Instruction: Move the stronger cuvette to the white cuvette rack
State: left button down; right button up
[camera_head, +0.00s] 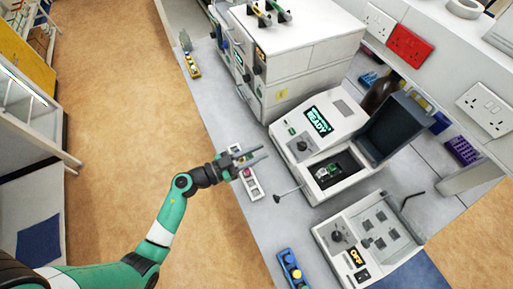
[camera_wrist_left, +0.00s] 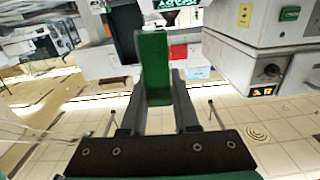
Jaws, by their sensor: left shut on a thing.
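My left gripper (camera_head: 248,157) is over the white rack, at the left edge of the bench. In the left wrist view it is shut on a green cuvette (camera_wrist_left: 155,62), which stands up between the fingers. The narrow white cuvette rack (camera_head: 254,190) lies below and beside the gripper, partly hidden by it. A reddish cuvette (camera_head: 247,173) shows in this rack. My right gripper is not in view.
A blue rack with yellow tops (camera_head: 292,270) lies at the bench's front edge. A second instrument reading OFF (camera_head: 356,257) stands at the lower right. A thin dark lever (camera_head: 287,194) sticks out near the rack. A large white cabinet (camera_head: 300,65) stands at the back.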

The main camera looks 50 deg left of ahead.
pick_arm(q)
notch_tip(320, 180, down, 8)
jog(key=b, duration=0.4)
jog(key=shift+s+d+f+b, duration=0.15)
jog(key=shift+s+d+b, duration=0.25)
jog(key=shift+s, duration=0.05)
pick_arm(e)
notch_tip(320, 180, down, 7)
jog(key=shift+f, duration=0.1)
pick_arm(q)
notch_tip(320, 180, down, 7)
jog(key=b, duration=0.9)
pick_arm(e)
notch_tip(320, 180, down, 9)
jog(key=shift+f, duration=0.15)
pick_arm(q)
jog(key=shift+f+b, duration=0.4)
jog(key=shift+f, duration=0.05)
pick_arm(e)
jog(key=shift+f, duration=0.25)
pick_arm(q)
jog(key=c, duration=0.6)
grip_release()
